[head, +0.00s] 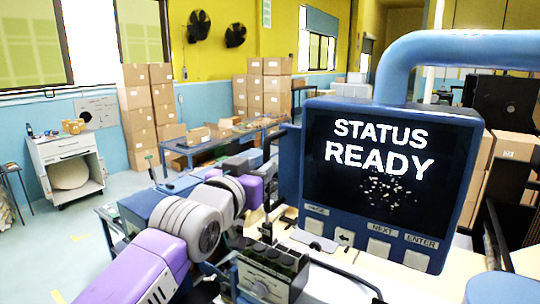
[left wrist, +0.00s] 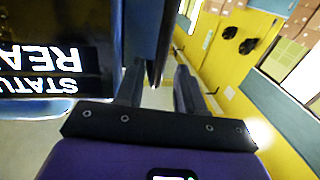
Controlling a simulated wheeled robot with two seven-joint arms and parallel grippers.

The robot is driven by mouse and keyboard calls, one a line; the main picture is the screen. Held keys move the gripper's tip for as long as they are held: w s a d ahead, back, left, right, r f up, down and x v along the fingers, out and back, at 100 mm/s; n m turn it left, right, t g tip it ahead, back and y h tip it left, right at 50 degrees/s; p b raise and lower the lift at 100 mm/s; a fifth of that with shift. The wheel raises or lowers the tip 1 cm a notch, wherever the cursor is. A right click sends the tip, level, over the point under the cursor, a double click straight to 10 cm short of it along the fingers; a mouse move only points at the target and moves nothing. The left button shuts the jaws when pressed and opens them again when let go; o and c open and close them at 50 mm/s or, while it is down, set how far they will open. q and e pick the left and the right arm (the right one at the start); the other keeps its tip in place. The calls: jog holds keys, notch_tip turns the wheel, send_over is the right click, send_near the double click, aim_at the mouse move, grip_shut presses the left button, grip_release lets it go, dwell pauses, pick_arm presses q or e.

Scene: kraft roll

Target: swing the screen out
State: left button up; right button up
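The screen (head: 385,165) is a dark panel in a blue frame, reading STATUS READY, with a row of labelled buttons under it. It hangs from a thick blue tube (head: 440,45). My left gripper (head: 274,168) is at the screen's left edge. In the left wrist view the screen (left wrist: 45,70) is upside down on the left, and my left gripper (left wrist: 158,92) shows two dark fingers with a gap between them. A blue edge part of the screen reaches down toward that gap; I cannot tell whether the fingers touch it. My right gripper is out of view.
A blue workbench (head: 215,143) and stacked cartons (head: 150,105) are behind. A white cabinet (head: 68,165) stands at the left. Floor at the far left is mostly clear.

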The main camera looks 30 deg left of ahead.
aim_at(265, 162)
pick_arm(q)
jog(key=w, duration=0.1)
jog(key=w+p, duration=0.1)
jog(key=w, duration=0.3)
jog(key=shift+a, duration=0.35)
jog(key=shift+f, duration=0.1)
grip_shut()
